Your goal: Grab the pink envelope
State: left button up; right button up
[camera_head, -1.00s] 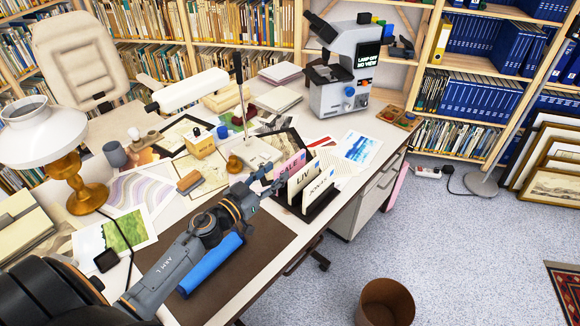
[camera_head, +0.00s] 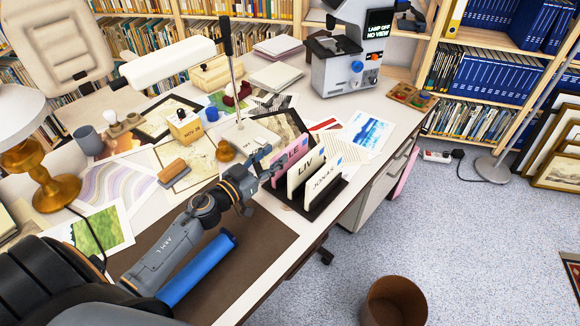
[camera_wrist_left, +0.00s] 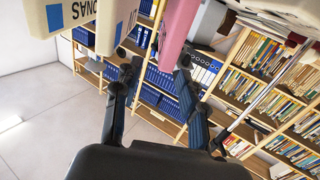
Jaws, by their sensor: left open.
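The pink envelope (camera_head: 293,152) stands upright in a dark letter holder (camera_head: 316,201) on the desk, behind white envelopes marked LIV (camera_head: 305,172) and JONAS (camera_head: 324,183). My left gripper (camera_head: 267,163) is open at the left end of the holder, close beside the pink envelope. In the left wrist view the pink envelope (camera_wrist_left: 177,28) is ahead of the open fingers (camera_wrist_left: 153,62), nearer the right fingertip. I cannot tell whether a finger touches either one. My right gripper is not in view.
A microscope (camera_head: 346,50) stands at the back of the desk. A thin metal rod on a pale base (camera_head: 248,142) stands just behind my left gripper. A blue roll (camera_head: 198,268) lies near my left arm. Prints and a yellow block (camera_head: 185,127) cover the desk's middle.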

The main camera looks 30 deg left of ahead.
aim_at(290, 146)
pick_arm(q)
jog(key=shift+w+f+b, duration=0.1)
jog(key=shift+f+b, duration=0.35)
jog(key=shift+f, duration=0.35)
jog(key=x, duration=0.7)
jog(key=shift+w+f, duration=0.2)
jog(key=shift+f, duration=0.05)
grip_shut()
